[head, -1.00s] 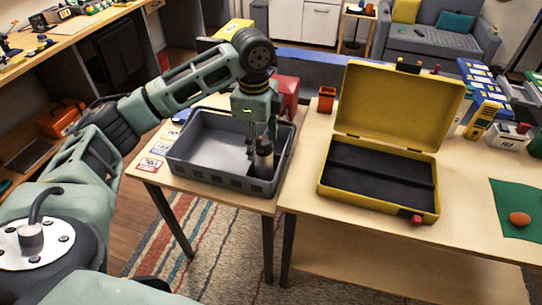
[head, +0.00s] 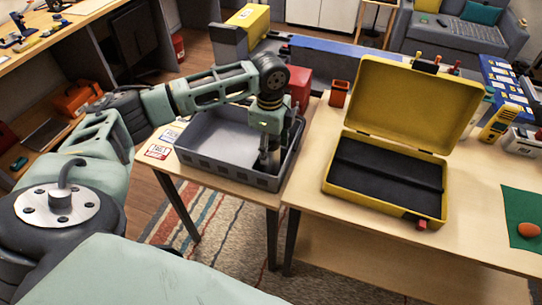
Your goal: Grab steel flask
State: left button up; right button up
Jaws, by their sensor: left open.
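The steel flask (head: 271,162) stands upright in the right part of the grey bin (head: 215,173) on the left table. My left gripper (head: 270,152) reaches down into the bin from above, right at the flask. Its jaws are open, with the fingers low around or beside the flask; I cannot tell which, because the gripper hides most of it. My right gripper is out of view.
An open yellow case (head: 389,200) with a dark foam lining stands on the right table. A red box (head: 299,88) is behind the bin, and an orange cup (head: 339,93) stands near the case. The bin's left part is empty.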

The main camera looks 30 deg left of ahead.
pick_arm(q)
notch_tip(320, 180, down, 2)
jog(key=shift+f, duration=0.45)
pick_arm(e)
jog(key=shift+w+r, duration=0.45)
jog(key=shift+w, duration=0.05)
pick_arm(q)
jog(key=shift+c, duration=0.4)
jog(key=c, duration=0.6)
grip_shut()
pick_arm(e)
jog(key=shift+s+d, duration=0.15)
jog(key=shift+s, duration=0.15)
